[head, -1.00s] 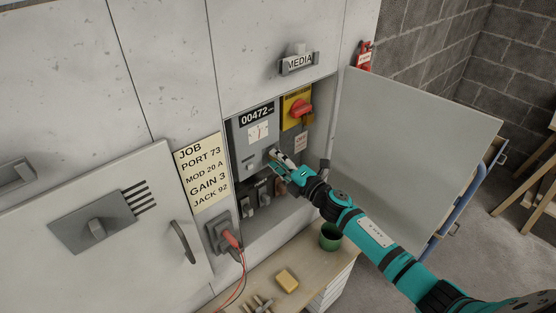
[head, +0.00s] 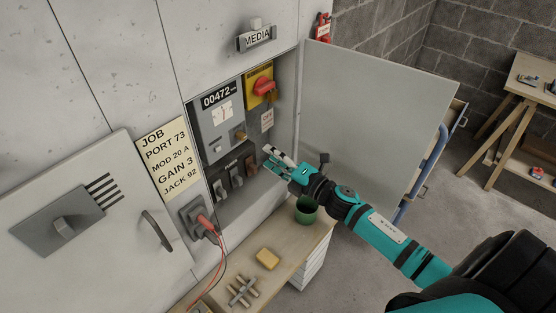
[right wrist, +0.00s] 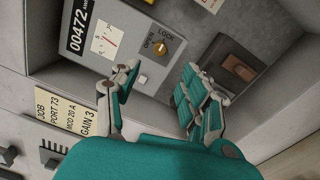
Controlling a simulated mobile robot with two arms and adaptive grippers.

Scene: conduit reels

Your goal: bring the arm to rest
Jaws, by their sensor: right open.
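My right gripper (head: 276,160) is in front of the open cabinet bay, apart from the panel. In the right wrist view its two fingers (right wrist: 156,92) are spread with nothing between them. Beyond them is a brass lock knob (right wrist: 161,48) marked OPEN and LOCK, also visible in the head view (head: 239,134). The grey meter unit (head: 208,138) around it reads 00472. My right arm (head: 385,230) reaches in from the lower right. My left gripper is not in view.
The open cabinet door (head: 375,115) stands to the right of the bay, behind my arm. A red plug (head: 206,223) with cables is at left.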

